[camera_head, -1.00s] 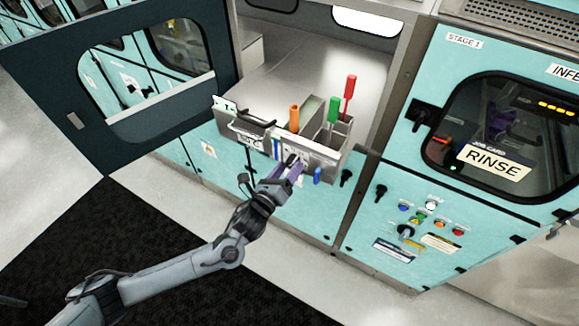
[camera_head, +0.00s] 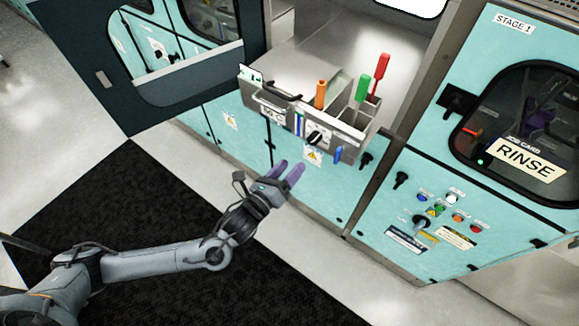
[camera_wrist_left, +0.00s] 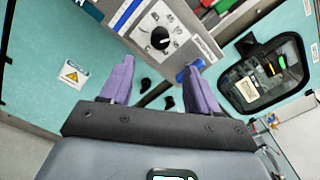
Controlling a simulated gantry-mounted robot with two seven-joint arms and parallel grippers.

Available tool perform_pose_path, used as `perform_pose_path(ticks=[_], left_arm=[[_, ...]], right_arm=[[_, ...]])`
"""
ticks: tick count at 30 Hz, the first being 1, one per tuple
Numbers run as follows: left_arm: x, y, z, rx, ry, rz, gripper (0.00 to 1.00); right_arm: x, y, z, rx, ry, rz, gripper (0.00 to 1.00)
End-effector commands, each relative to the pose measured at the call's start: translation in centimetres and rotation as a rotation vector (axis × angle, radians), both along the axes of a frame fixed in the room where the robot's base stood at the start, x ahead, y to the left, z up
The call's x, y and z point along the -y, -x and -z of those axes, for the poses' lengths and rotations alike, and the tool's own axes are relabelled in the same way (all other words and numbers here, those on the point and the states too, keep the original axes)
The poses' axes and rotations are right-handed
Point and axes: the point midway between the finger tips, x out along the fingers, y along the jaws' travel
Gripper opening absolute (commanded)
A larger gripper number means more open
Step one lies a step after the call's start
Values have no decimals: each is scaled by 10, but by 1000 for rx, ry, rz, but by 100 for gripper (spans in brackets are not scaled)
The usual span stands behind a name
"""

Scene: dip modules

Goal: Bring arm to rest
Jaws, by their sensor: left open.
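My left gripper (camera_head: 286,176) is open and empty, with purple fingers, in front of the teal cabinet front. In the left wrist view its two fingers (camera_wrist_left: 157,90) stand apart with nothing between them. Beyond them is a black rotary knob (camera_wrist_left: 161,38) on a pale dial plate; the knob also shows in the head view (camera_head: 317,136) on the front of the metal caddy (camera_head: 345,138). The gripper is apart from the caddy, below and left of it in the head view. My right gripper is not in view.
The caddy holds orange (camera_head: 320,94), green (camera_head: 362,88) and red (camera_head: 379,75) handled tools. An open dark door (camera_head: 185,98) stands at the left. The RINSE cabinet (camera_head: 440,178) with buttons is at the right. The dark floor mat (camera_head: 160,200) is clear around my arm.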

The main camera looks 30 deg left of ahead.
Motion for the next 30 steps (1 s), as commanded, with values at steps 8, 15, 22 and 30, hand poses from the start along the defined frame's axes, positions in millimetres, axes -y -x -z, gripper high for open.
perform_pose_path(ticks=[8, 15, 22, 30], left_arm=[[1, 6, 10, -19, 1, 1, 61], [19, 45, 50, -131, 139, -41, 61], [26, 95, 73, -424, 563, -192, 61], [1, 167, 94, -812, 1276, -622, 61]], right_arm=[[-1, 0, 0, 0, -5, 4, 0], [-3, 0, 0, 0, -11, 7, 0], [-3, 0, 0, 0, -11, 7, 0], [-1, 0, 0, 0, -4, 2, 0]])
